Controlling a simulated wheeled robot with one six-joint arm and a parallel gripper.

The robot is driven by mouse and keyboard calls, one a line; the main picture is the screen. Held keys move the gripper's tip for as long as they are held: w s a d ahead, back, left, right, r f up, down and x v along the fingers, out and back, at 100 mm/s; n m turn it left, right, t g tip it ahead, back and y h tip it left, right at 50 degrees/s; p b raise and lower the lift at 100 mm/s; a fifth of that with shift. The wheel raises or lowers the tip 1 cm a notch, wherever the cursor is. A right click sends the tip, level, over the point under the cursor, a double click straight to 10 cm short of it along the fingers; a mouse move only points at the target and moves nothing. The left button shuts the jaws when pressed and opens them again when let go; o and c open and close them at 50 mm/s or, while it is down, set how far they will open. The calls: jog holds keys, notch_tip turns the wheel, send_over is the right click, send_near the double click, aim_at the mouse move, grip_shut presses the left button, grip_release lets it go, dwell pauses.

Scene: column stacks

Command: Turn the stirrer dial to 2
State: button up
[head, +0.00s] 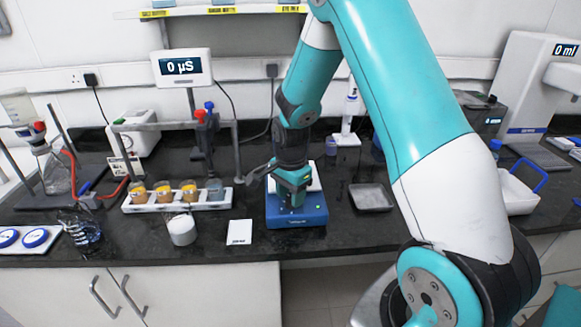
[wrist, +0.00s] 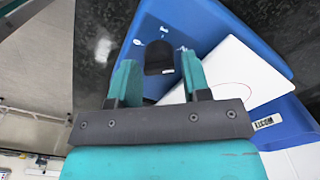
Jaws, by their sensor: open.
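The blue stirrer (head: 312,218) with its white top plate (wrist: 236,72) sits on the black bench, and its blue body (wrist: 200,22) fills much of the wrist view. A dark, rounded dial (wrist: 158,58) shows on the stirrer's blue face in the wrist view. My gripper (head: 296,203) points down at the stirrer's front in the head view and hides the dial there. In the wrist view my gripper (wrist: 157,66) is open, with one teal finger on each side of the dial. I cannot tell whether the fingers touch it. The dial's markings are not readable.
A white rack of cups (head: 178,200) and a white jar (head: 182,230) stand to the left. A white card (head: 240,232) lies just left of the stirrer. A grey tray (head: 371,197) lies to its right. The bench front edge is close.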

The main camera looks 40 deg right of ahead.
notch_tip(320, 180, up, 16)
jog(key=b, duration=0.1)
jog(key=shift+r+b, duration=0.15)
jog(key=shift+b, duration=0.25)
